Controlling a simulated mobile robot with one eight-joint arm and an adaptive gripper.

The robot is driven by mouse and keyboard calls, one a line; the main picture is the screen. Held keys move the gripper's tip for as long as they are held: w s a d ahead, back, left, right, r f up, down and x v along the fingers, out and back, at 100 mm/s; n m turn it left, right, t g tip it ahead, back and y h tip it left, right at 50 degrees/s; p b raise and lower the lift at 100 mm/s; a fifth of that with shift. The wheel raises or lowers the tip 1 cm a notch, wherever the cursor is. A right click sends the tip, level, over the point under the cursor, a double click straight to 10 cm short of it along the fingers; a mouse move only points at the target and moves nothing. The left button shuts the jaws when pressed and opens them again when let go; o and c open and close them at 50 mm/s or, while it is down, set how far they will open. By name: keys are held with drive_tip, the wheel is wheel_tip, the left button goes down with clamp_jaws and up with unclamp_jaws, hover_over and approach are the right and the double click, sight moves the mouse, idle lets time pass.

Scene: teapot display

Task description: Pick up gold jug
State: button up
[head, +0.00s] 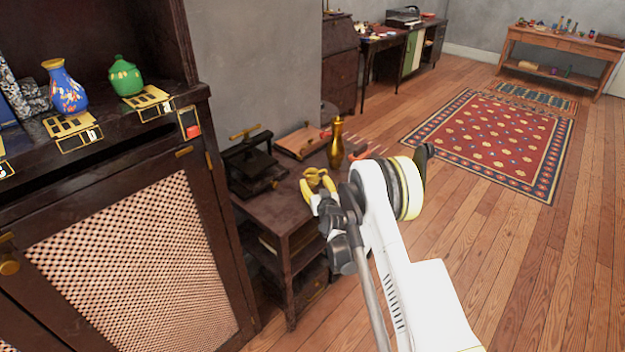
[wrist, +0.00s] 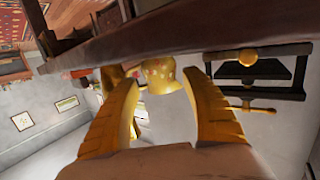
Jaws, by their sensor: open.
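A small gold vessel (head: 316,178), which looks like the gold jug, sits near the front edge of the low wooden table (head: 283,215), partly hidden by my gripper in the head view. My gripper (head: 318,188) has yellow fingers and is open beside it. In the wrist view, which is upside down, the gold jug (wrist: 160,75) shows between and just beyond the fingertips of my open gripper (wrist: 160,85). I cannot tell whether the fingers touch it. A taller, slim gold vase (head: 337,143) stands behind it on the same table.
A dark book press (head: 252,162) stands on the table to the left of the jug; it also shows in the wrist view (wrist: 255,72). A wooden board (head: 303,142) lies behind. A dark cabinet (head: 130,260) with vases is at left. Open floor lies to the right.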

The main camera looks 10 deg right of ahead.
sight(314, 181)
drive_tip(key=w+b, duration=0.1)
drive_tip(key=w, duration=0.1)
drive_tip(key=w+f+b, duration=0.1)
drive_tip(key=w, duration=0.1)
drive_tip(key=shift+a, duration=0.1)
drive_tip(key=shift+w+r, duration=0.2)
drive_tip(key=shift+w, duration=0.1)
drive_tip(key=shift+r, duration=0.1)
drive_tip(key=c, duration=1)
